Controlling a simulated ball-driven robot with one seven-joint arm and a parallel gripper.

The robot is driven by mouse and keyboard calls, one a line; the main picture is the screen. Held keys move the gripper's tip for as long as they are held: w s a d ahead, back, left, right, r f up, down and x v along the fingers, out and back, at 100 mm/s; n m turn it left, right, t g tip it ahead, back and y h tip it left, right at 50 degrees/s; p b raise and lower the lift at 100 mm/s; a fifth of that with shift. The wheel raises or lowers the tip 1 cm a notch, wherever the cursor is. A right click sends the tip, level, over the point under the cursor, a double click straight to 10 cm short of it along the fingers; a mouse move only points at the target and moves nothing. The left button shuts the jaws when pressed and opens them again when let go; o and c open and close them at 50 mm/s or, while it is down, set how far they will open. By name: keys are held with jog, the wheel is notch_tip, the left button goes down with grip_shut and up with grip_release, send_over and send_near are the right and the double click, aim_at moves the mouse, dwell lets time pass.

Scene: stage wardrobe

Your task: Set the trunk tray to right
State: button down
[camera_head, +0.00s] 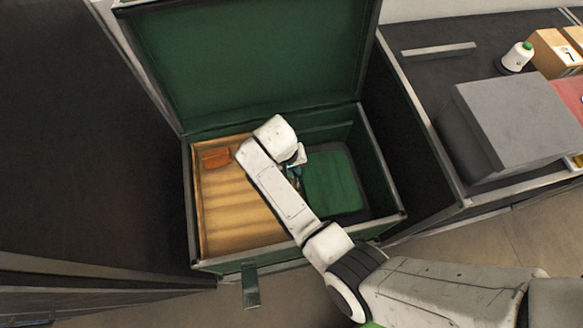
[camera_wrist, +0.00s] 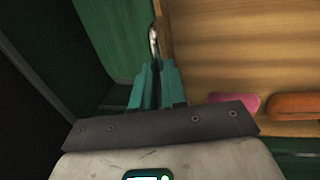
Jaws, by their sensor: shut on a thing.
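The open green trunk (camera_head: 378,172) holds a wooden trunk tray (camera_head: 232,212) in its left part. The tray also fills the right of the wrist view (camera_wrist: 240,50). My gripper (camera_head: 294,172) reaches into the trunk at the tray's right edge, partly hidden by my arm. In the wrist view my gripper's teal fingers (camera_wrist: 155,72) are shut on a small metal handle (camera_wrist: 153,40) at the tray's edge. An orange item (camera_head: 216,158) lies in the tray's back left corner; a pink item (camera_wrist: 232,103) lies beside it in the wrist view.
The green lid (camera_head: 250,65) stands open at the back. Right of the tray, a green surface (camera_head: 332,185) shows inside the trunk. A dark bench at right bears a grey box (camera_head: 520,120), a white thread cone (camera_head: 516,57) and a cardboard box (camera_head: 553,52). A latch (camera_head: 250,286) hangs in front.

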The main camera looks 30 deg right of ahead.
jog(key=s+d+p, duration=0.1)
jog(key=s+d, duration=0.1)
jog(key=d, duration=0.6)
jog(key=s+d+p, duration=0.1)
jog(key=s+d, duration=0.2)
jog(key=d, duration=0.6)
jog(key=s+d+p, duration=0.1)
jog(key=s+d, duration=0.2)
jog(key=d, duration=0.5)
jog(key=shift+s+d, duration=0.1)
jog(key=shift+d, duration=0.15)
jog(key=shift+r, duration=0.1)
jog(key=c, duration=1.3)
grip_release()
jog(key=shift+d, duration=0.2)
jog(key=shift+o, duration=0.7)
jog(key=shift+a, duration=0.1)
notch_tip(320, 180, up, 10)
jog(key=a+p, duration=0.1)
jog(key=a, duration=0.1)
jog(key=shift+w+r, duration=0.25)
